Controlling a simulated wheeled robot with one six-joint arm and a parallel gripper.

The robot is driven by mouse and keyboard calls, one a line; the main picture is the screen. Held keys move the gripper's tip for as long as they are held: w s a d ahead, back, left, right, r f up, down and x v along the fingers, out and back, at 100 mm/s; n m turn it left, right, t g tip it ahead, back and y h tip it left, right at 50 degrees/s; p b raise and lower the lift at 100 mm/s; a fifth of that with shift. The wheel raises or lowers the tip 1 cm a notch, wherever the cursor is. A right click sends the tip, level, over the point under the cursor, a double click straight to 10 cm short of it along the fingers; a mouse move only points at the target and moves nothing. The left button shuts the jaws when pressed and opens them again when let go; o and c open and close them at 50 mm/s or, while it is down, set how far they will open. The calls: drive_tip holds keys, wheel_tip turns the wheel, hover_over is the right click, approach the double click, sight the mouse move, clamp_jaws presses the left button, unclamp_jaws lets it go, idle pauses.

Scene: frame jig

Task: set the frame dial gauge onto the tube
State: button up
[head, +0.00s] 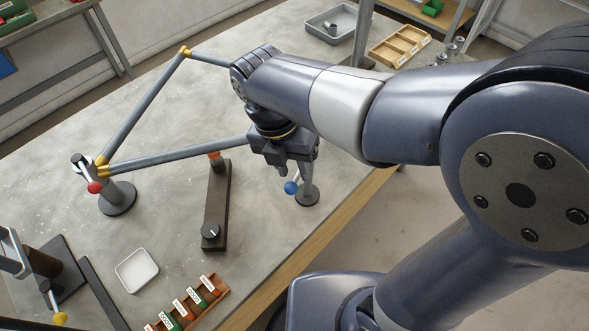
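A frame of grey tubes joined by yellow lugs lies over the table; its lower tube (180,154) runs from the left post toward my gripper, and another tube (143,108) slopes up to the top joint. A dark brown bar (217,200) lies below the lower tube. It carries a round black dial (210,231) with a pale pointer at its near end and an orange-red piece (215,156) at its far end, close to the tube; this looks like the gauge, but I cannot be sure. My gripper (293,168) points down at the tube's right end, and its fingertips are partly hidden.
A left post (117,198) has a red-knobbed clamp; a right post (308,194) with a blue knob (291,187) stands close by my gripper. A white tray (136,270) and a rack of labelled slots (190,306) are at the front. The table inside the tubes is clear.

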drive_tip(key=v, duration=0.9)
drive_tip(key=x, duration=1)
drive_tip(key=shift+d+f, duration=0.1)
drive_tip(key=shift+f, duration=0.3)
